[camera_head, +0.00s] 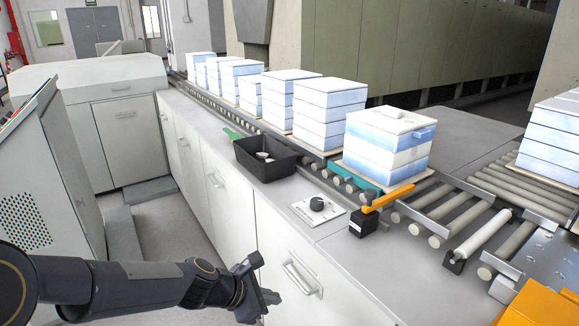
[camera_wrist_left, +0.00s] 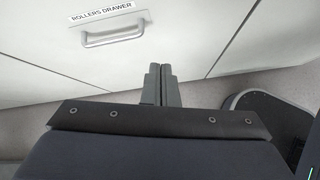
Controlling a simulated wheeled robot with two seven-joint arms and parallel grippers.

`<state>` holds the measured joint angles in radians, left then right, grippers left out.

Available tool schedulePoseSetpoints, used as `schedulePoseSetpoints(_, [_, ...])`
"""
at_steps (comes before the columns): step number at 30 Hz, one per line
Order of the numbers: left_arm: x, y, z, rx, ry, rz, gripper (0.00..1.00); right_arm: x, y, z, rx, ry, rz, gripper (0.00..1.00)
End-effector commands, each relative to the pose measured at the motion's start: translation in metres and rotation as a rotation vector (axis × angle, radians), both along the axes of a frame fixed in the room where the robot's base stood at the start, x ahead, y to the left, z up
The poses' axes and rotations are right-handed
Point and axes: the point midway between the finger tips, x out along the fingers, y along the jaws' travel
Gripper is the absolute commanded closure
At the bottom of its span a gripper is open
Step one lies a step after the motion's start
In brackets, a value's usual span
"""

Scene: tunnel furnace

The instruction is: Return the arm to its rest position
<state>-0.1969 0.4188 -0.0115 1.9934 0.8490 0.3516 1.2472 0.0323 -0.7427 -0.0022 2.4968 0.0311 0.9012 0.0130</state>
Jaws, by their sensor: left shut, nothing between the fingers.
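My left arm comes in from the lower left in the head view. Its gripper (camera_head: 274,297) is in front of the white cabinet fronts, below the counter top. In the left wrist view the two fingers (camera_wrist_left: 161,86) are together, with nothing between them. A drawer (camera_wrist_left: 185,30) labelled "ROLLERS DRAWER" with a metal handle (camera_wrist_left: 114,36) is ahead of the fingers. The fingers look apart from the handle. The right gripper is not in view.
A roller conveyor (camera_head: 470,205) holds several stacks of white-blue boxes (camera_head: 387,145). An orange lever (camera_head: 385,198) stands beside it. Grey floor (camera_head: 170,215) is free at left.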

Motion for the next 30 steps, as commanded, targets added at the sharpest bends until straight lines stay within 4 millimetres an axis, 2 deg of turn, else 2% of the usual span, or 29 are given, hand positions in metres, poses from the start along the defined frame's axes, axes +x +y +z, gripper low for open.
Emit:
schedulePoseSetpoints(1, [-0.012, 0.016, 0.037, 0.043, -0.095, -0.078, 1.00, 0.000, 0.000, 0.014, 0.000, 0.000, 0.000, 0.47])
schedulePoseSetpoints(3, [-0.037, 0.037, 0.070, 0.129, -0.230, -0.221, 1.00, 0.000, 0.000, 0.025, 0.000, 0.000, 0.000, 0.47])
schedulePoseSetpoints(6, [-0.076, 0.066, 0.107, 0.276, -0.414, -0.429, 1.00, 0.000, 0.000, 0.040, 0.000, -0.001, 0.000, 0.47])
schedulePoseSetpoints(10, [-0.132, 0.100, 0.139, 0.494, -0.617, -0.692, 1.00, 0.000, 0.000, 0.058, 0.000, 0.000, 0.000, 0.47])
schedulePoseSetpoints(15, [-0.198, 0.136, 0.153, 0.777, -0.784, -1.011, 1.00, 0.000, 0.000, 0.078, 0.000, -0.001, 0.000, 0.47])
schedulePoseSetpoints(18, [-0.224, 0.150, 0.153, 0.900, -0.825, -1.153, 1.00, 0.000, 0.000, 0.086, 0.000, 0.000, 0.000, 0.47])
schedulePoseSetpoints(23, [-0.245, 0.162, 0.149, 1.000, -0.846, -1.280, 1.00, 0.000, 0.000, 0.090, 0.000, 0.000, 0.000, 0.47])
schedulePoseSetpoints(30, [-0.247, 0.163, 0.148, 1.013, -0.848, -1.296, 1.00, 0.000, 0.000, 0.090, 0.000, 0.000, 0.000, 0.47])
